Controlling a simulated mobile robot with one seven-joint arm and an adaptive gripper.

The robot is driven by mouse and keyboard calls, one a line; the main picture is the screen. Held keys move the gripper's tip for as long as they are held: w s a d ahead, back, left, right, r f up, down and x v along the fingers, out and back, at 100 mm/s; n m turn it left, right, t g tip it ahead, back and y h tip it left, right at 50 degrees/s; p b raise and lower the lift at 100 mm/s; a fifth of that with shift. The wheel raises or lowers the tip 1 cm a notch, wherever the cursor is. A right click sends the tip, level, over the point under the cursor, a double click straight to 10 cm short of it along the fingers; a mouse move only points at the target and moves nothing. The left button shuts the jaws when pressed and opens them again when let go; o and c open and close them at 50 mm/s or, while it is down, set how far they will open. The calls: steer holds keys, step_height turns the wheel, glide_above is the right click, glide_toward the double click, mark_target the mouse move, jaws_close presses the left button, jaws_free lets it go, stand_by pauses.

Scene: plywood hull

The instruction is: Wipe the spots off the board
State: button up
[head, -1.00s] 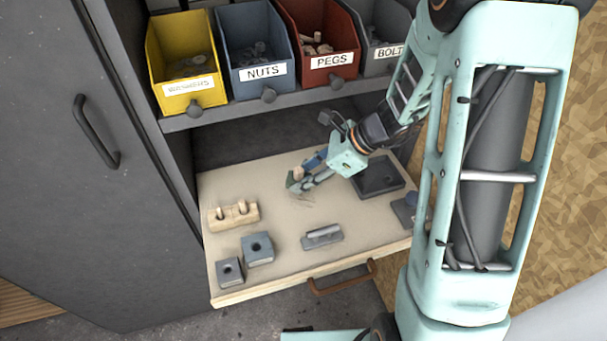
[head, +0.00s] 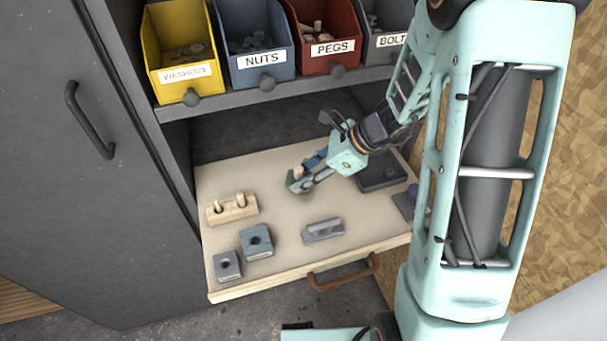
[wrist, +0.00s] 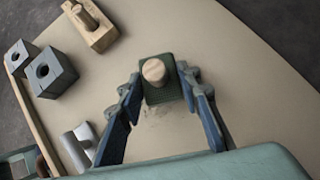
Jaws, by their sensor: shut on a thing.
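The board (head: 275,215) is a pale beige panel with a wooden front edge, and it also fills much of the wrist view (wrist: 210,40). My gripper (head: 306,180) is shut on a dark green wiping pad with a round wooden knob (wrist: 155,72), seen from above in the wrist view. The pad is low over the board; whether it touches is hard to tell. Faint greyish spots (wrist: 160,112) show on the board just in front of the pad, between my fingers. Anything under the pad is hidden.
A wooden block with two pegs (head: 232,209), two grey blocks with holes (head: 257,243) (head: 228,267) and a grey handled piece (head: 323,231) stand on the board. A dark tray (head: 385,172) lies right. Bins (head: 262,75) sit on the shelf above.

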steer(key=shift+f+b, duration=0.8)
steer(key=shift+f, duration=0.15)
